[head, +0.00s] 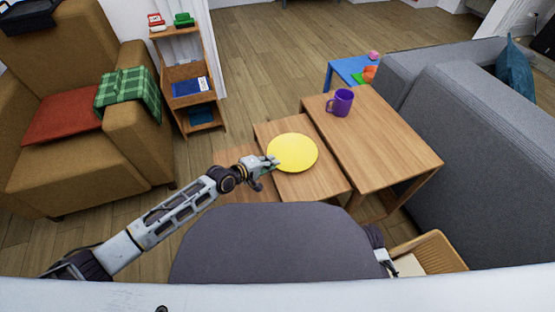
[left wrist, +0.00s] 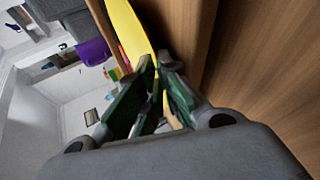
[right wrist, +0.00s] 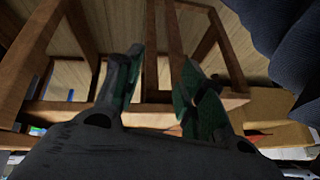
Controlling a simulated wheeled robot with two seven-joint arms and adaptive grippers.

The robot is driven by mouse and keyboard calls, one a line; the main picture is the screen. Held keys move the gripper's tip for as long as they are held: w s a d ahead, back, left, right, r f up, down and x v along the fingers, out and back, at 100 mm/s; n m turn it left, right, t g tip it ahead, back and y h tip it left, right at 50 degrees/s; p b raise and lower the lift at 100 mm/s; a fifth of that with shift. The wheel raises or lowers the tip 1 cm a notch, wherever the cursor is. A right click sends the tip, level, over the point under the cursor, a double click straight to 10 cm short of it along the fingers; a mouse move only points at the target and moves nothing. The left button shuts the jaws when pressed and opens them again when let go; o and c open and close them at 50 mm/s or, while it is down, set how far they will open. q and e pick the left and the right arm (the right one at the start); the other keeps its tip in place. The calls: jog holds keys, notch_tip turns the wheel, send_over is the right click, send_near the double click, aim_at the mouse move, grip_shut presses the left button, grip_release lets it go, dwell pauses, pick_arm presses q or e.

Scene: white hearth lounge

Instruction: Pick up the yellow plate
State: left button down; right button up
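The yellow plate (head: 292,152) is a round disc over the lower nesting table (head: 315,183) in the head view. I cannot tell whether it touches the tabletop. My left gripper (head: 271,164) is at the plate's left rim. In the left wrist view, the green fingers of the left gripper (left wrist: 157,62) are close together with the rim of the yellow plate (left wrist: 130,32) between them. My right gripper (right wrist: 162,65) is open and empty in the right wrist view, facing wooden furniture legs. In the head view it is mostly hidden.
A purple mug (head: 340,102) stands on the taller wooden table (head: 390,145), right of the plate. A grey sofa (head: 470,140) is at the right. A brown armchair (head: 80,120) and wooden shelf (head: 190,90) are at the left. A wicker seat (head: 440,252) is at lower right.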

pick_arm(q)
jog(key=shift+r, duration=0.15)
pick_arm(e)
jog(key=shift+r, duration=0.1)
pick_arm(q)
jog(key=shift+r+p, duration=0.35)
jog(key=shift+r, duration=0.2)
notch_tip(320, 180, up, 9)
jog(key=p, duration=0.4)
jog(key=shift+f, duration=0.2)
pick_arm(e)
notch_tip(320, 180, up, 8)
jog(key=s+d+g+h, duration=0.1)
jog(key=d, duration=0.2)
jog(key=shift+s+r+g+h, duration=0.15)
jog(key=shift+r+g+h, duration=0.15)
jog(key=shift+g, duration=0.1)
jog(key=shift+s+a+f, duration=0.1)
jog(key=shift+f, duration=0.1)
